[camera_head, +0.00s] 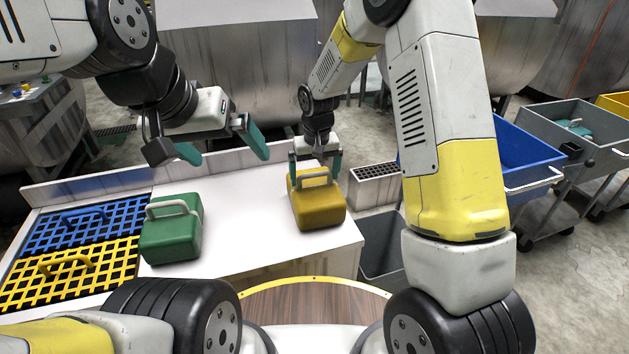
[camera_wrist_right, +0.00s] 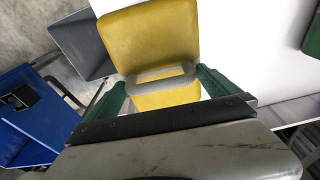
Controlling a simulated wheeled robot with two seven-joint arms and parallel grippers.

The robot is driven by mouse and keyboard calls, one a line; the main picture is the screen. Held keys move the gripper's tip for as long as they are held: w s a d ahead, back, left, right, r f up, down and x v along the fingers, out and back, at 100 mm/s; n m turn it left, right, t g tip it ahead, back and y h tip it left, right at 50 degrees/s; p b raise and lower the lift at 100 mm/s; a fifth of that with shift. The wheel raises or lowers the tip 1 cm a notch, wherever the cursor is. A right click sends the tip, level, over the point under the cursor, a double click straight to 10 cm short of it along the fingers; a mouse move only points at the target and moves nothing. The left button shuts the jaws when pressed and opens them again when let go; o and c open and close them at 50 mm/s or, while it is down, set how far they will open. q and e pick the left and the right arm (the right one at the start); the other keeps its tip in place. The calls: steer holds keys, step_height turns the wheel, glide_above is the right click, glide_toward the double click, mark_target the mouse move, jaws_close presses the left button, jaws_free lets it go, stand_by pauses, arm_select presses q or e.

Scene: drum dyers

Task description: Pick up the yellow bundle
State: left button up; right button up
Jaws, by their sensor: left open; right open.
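The yellow bundle (camera_head: 318,208) is a rounded block with a grey handle on top. It sits near the right end of the white table. My right gripper (camera_head: 317,168) is open at the bundle's handle; in the right wrist view its green fingers (camera_wrist_right: 161,88) stand on either side of the grey handle of the yellow bundle (camera_wrist_right: 150,38). I cannot tell whether they touch it. My left gripper (camera_head: 222,150) is open and empty above the table, up and left of the bundle. A green bundle (camera_head: 171,232) with a light handle stands on the table's left part.
Blue (camera_head: 82,228) and yellow (camera_head: 72,272) grid racks lie left of the green bundle. The white table (camera_head: 245,210) is clear between the two bundles. A grey bin (camera_head: 378,262) stands beyond its right edge. Blue (camera_head: 520,150) and grey (camera_head: 590,150) carts stand at the right. Large metal drums (camera_head: 240,70) stand behind.

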steer(key=shift+r, duration=0.1)
steer(key=c, duration=1.9)
